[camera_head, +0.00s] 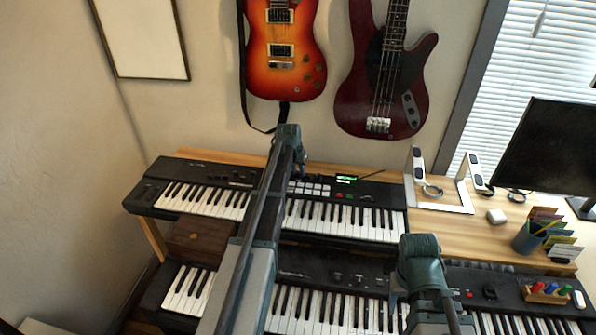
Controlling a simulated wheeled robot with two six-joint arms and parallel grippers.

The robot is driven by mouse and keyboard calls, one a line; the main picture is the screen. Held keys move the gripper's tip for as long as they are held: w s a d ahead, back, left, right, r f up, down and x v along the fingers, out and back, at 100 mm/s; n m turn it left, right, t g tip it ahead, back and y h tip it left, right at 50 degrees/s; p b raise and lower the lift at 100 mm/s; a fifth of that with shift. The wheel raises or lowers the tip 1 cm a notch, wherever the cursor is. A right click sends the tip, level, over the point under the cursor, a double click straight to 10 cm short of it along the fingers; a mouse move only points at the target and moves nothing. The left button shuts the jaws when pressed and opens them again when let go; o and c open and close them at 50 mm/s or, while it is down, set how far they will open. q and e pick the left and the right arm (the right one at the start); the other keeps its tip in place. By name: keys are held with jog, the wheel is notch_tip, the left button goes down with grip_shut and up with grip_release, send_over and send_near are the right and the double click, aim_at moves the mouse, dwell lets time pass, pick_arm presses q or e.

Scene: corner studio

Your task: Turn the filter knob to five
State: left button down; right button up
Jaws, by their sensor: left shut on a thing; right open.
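The upper keyboard synthesizer (265,200) lies on the wooden desk, with buttons, a lit green display and small controls on its black panel. My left gripper (302,173) is at this panel, left of the display, mostly hidden by its own wrist. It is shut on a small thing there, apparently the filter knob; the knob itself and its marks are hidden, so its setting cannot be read. My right gripper (394,298) is open over the lower keyboard (315,305), partly hidden behind its own arm, and appears to hold nothing.
A white stand (440,203), a pen cup (525,238) and a monitor (550,150) stand on the desk (490,240) to the right. Two guitars (285,60) hang on the wall behind. A control unit (500,292) with coloured parts lies at lower right.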

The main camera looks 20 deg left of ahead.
pick_arm(q)
jog(key=n+y, duration=0.1)
jog(key=n, duration=0.1)
jog(key=n+g+y, duration=0.1)
jog(key=n, duration=0.2)
jog(key=shift+w+d+n, duration=0.1)
jog(key=shift+d+n, duration=0.1)
jog(key=shift+n, duration=0.1)
jog(key=shift+n+g+y, duration=0.5)
jog(key=shift+n+y, duration=0.1)
jog(key=shift+n, duration=1.5)
jog(key=c, duration=0.7)
grip_release()
jog(key=shift+r, duration=0.15)
jog(key=p+v, duration=1.2)
jog(key=v, duration=0.1)
jog(key=shift+d+r+p, duration=0.2)
jog(key=shift+r+p, duration=0.05)
jog(key=shift+p, duration=0.1)
